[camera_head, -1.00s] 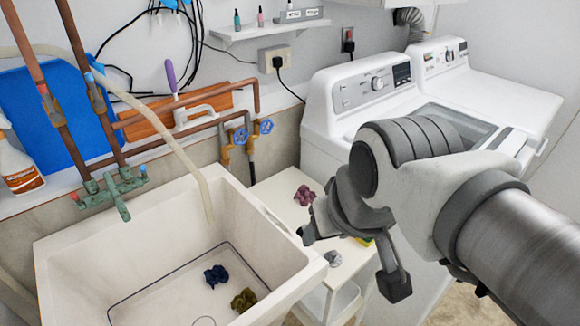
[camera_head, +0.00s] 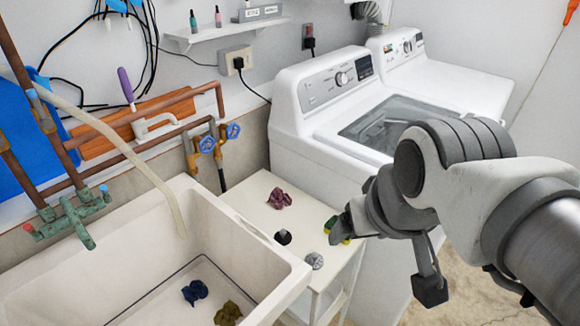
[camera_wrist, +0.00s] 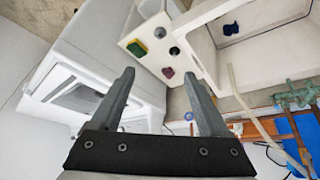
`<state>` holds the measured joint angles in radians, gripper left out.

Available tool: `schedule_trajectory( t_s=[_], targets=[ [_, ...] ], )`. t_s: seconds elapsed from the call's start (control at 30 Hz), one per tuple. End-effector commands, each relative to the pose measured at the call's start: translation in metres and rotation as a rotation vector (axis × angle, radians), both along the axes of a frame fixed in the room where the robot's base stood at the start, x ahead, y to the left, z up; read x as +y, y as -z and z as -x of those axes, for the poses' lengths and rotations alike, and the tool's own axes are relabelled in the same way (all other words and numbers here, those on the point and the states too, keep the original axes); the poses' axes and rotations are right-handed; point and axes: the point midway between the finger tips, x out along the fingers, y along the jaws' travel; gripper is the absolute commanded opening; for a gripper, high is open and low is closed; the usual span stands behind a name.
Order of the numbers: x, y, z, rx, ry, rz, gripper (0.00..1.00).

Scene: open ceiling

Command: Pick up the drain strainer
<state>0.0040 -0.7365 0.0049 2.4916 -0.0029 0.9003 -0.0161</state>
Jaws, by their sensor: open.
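On the small white side table (camera_head: 262,190) sits a small dark round piece with a pale rim, seemingly the drain strainer (camera_head: 283,237). It also shows as a dark spot in the wrist view (camera_wrist: 174,50). Close to it is a grey, rough ball (camera_head: 314,261), which looks like a metal scourer; I cannot be sure which of the two is which. My gripper (camera_wrist: 159,75) is open and empty, with both fingers apart in the wrist view. In the head view it hangs over the table's right edge, right of both pieces and not touching them.
A crumpled purple cloth (camera_head: 279,198) lies behind the dark piece. A green and yellow sponge (camera_wrist: 137,48) lies near the table's right edge. The white sink (camera_head: 240,240) with a blue cloth (camera_head: 195,292) and an olive cloth (camera_head: 228,313) adjoins left; a washer (camera_head: 345,110) stands behind.

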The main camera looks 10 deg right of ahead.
Motion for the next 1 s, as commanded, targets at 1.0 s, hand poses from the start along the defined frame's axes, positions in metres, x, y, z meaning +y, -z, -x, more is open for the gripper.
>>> schedule_trajectory(
  t_s=[1.0],
  targets=[
    [-0.006,0.138,-0.197,0.401,-1.099,0.398,1.0]
  ],
)
